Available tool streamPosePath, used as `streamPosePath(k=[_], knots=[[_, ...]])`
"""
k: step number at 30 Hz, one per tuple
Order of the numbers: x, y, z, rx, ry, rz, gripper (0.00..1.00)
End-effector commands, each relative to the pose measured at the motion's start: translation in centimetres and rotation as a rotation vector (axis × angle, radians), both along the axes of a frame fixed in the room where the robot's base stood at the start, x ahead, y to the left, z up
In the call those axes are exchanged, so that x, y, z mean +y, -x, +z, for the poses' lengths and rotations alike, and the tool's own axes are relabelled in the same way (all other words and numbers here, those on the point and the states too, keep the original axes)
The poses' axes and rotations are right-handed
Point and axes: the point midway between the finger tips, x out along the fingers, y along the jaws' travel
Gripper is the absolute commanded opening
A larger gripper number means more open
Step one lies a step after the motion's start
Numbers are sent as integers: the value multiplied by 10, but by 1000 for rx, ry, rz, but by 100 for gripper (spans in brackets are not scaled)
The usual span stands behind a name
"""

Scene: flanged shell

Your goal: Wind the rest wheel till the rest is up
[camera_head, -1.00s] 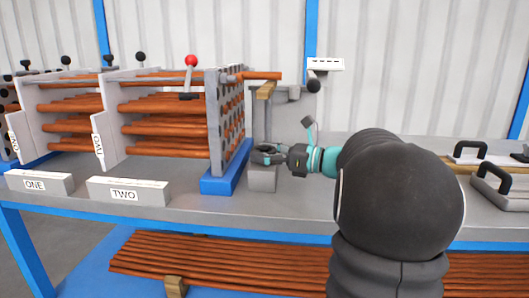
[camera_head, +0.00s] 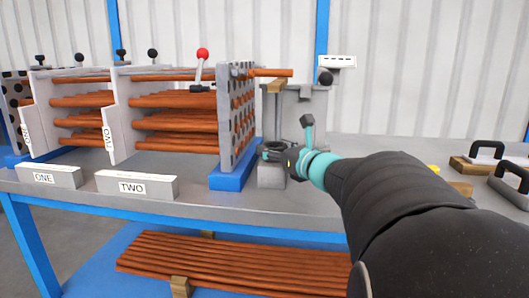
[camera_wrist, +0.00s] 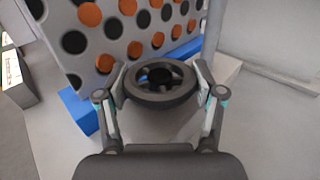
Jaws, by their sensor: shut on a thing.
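The rest wheel (camera_wrist: 160,82) is a dark spoked handwheel lying flat in the middle of the wrist view. My gripper (camera_wrist: 162,92) has one finger on each side of its rim and is shut on it. In the head view the wheel (camera_head: 275,148) shows small, on top of a grey block, with my gripper (camera_head: 284,152) at it from the right. The rest (camera_head: 275,86) looks like the tan-topped piece on a grey post above the wheel. A copper tube (camera_head: 270,73) sticks out of the tube sheet over it; whether they touch I cannot tell.
The perforated tube sheet (camera_head: 238,115) stands on a blue foot (camera_head: 236,178) just left of the wheel. A red-knobbed lever (camera_head: 202,55) rises behind it. Labelled blocks ONE (camera_head: 48,176) and TWO (camera_head: 137,186) stand at the bench front. Black-handled items lie at right.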

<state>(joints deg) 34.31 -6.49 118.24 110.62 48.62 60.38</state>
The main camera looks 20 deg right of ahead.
Motion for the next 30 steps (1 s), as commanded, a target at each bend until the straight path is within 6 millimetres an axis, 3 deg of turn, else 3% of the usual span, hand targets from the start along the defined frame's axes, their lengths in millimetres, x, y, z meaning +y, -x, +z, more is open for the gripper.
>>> streamPosePath(k=[11, 12, 15, 25, 30], knots=[[0, 0, 0, 1, 0, -4, 33], [0, 0, 0, 1, 0, -4, 75], [0, 0, 0, 1, 0, -4, 93], [-1, 1, 0, 0, 0, -4, 93], [-3, 15, 1, 0, 1, -6, 93]])
